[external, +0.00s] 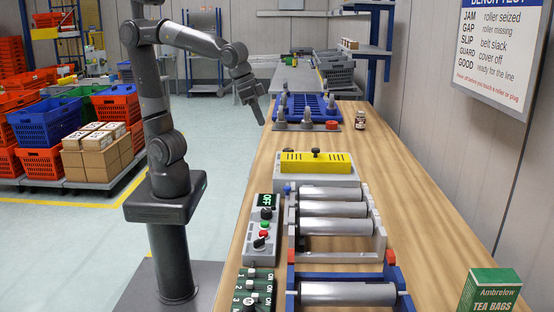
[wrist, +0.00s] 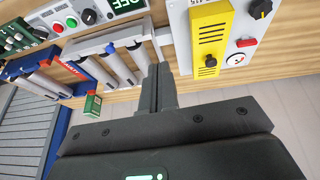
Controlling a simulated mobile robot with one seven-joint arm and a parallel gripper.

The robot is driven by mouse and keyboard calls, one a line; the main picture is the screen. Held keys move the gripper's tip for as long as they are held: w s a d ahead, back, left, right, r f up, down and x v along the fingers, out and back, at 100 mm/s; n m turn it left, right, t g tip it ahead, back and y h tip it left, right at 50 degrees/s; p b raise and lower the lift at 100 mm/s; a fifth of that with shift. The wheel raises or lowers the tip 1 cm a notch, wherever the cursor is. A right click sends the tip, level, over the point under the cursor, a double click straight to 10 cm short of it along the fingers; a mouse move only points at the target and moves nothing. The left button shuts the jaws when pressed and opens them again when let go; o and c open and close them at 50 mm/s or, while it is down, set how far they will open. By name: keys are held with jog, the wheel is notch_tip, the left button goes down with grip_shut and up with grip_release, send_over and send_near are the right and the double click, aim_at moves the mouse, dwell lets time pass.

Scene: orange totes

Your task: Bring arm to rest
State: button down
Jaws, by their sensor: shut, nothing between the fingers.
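My gripper (external: 257,109) hangs at the end of my bent arm, above the left edge of the wooden bench (external: 400,215), pointing down. Its fingers are together with nothing between them. In the wrist view my gripper (wrist: 158,85) also shows shut and empty, with the bench, its rollers and a yellow-covered unit beyond it. In the external view my gripper appears apart from everything on the bench.
On the bench are a yellow-covered unit (external: 316,163), roller frames (external: 335,208), a control box (external: 262,228), a blue rack (external: 305,107), a small jar (external: 360,118) and a green tea box (external: 490,291). Orange totes (external: 118,104) stand at left. Open floor lies left of the bench.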

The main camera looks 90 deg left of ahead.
jog(key=s+a+f+t, duration=0.1)
jog(key=s+a+f, duration=0.2)
jog(key=s+a, duration=0.9)
jog(key=shift+f+y, duration=0.15)
jog(key=shift+y, duration=0.15)
dwell(2.2)
